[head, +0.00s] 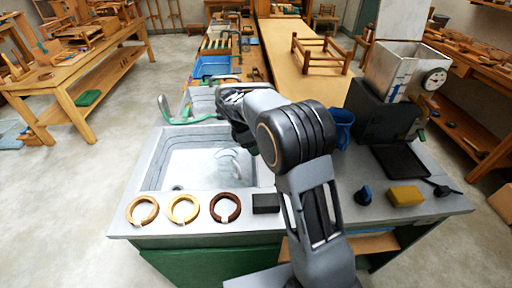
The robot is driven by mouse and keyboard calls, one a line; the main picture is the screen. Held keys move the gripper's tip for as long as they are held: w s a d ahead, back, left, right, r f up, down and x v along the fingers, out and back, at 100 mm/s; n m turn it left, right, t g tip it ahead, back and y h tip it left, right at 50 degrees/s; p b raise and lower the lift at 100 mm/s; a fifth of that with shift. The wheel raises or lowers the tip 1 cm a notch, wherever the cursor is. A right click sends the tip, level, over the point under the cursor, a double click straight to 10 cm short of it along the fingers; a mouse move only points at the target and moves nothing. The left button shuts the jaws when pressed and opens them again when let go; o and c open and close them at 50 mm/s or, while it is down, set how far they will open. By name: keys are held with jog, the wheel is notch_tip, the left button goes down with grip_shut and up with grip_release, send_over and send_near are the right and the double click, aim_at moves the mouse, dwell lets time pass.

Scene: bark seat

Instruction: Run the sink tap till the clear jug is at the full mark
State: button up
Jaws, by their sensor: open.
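The steel sink basin (160,165) is set into the front left of the bench. A clear jug (228,165) stands in the basin toward its right side. It is see-through and partly behind my arm, so its water level and full mark cannot be made out. A curved grey-green tap (166,108) rises at the basin's back left edge. No water stream can be made out. My gripper (246,142) is above the back right of the basin, near the jug and right of the tap. Its fingers are mostly hidden by my arm, and no held thing shows.
Three rings, light (142,221), tan (183,222) and dark brown (225,220), lie on the front ledge beside a black block (265,203).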

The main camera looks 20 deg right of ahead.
jog(key=shift+d+f, duration=0.25)
jog(key=shift+f, duration=0.35)
grip_shut()
